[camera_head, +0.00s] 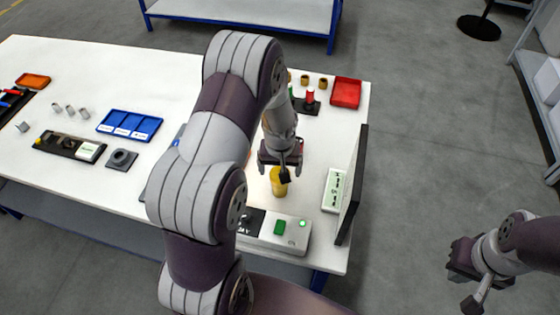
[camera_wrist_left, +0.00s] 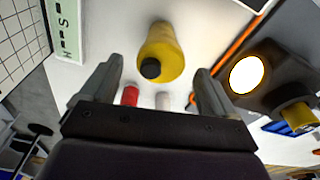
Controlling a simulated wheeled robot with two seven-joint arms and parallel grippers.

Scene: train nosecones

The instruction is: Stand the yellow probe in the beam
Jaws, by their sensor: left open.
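The yellow probe (camera_head: 278,187) is a short yellow cylinder on the white table, partly hidden by my left gripper. The left wrist view shows it (camera_wrist_left: 162,50) with a dark tip towards the camera. My left gripper (camera_head: 280,162) is just above it; its fingers (camera_wrist_left: 158,85) are apart, with the probe ahead between their lines and nothing held. A dark block with a glowing white disc (camera_wrist_left: 248,74) stands beside the probe in the wrist view; my arm hides that spot in the head view. I cannot tell where the beam runs. My right gripper (camera_head: 468,268) is far right, off the table; its jaws are unclear.
A grey box with a green button (camera_head: 290,232) is at the near edge. A red tray (camera_head: 346,92) and blue tray (camera_head: 130,125) lie farther back.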

